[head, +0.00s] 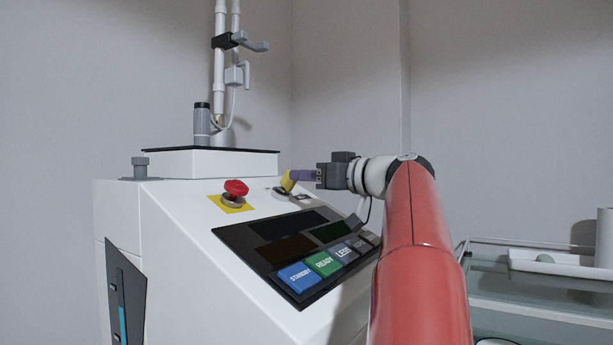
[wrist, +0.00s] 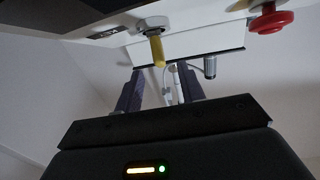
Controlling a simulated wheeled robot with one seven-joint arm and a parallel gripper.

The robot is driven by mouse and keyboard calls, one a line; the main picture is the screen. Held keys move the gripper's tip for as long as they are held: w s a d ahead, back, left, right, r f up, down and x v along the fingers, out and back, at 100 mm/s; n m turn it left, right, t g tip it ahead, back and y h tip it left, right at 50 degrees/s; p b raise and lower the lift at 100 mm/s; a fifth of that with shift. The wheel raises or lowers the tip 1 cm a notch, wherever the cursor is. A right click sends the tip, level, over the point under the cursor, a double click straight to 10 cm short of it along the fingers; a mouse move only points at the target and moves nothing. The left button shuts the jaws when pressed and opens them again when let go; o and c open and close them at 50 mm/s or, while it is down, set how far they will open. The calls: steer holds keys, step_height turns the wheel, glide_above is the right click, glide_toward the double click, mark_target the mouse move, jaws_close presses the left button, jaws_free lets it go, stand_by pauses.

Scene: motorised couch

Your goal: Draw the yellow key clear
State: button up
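The yellow key (head: 288,180) sits in a round silver keyswitch (head: 281,193) on the sloping white console. In the wrist view the yellow key (wrist: 157,50) sticks out of the keyswitch (wrist: 152,25). My gripper (head: 297,175) is close beside the key, reaching in from the right. In the wrist view the two dark purple fingers of my gripper (wrist: 161,75) stand apart. The key's outer end shows between their tips, with a gap on both sides. Whether the key is deep enough between the fingers to be gripped, I cannot tell.
A red emergency button (head: 235,188) on a yellow plate stands left of the key. A dark panel (head: 290,245) with labelled buttons lies below it. A grey cylinder (head: 202,125) and a white pole (head: 219,60) rise behind. A white tray (head: 560,266) is at right.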

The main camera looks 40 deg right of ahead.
mark_target(289, 192)
steer(key=p+x, duration=0.1)
steer(key=x, duration=0.5)
jaws_close()
stand_by(0.4)
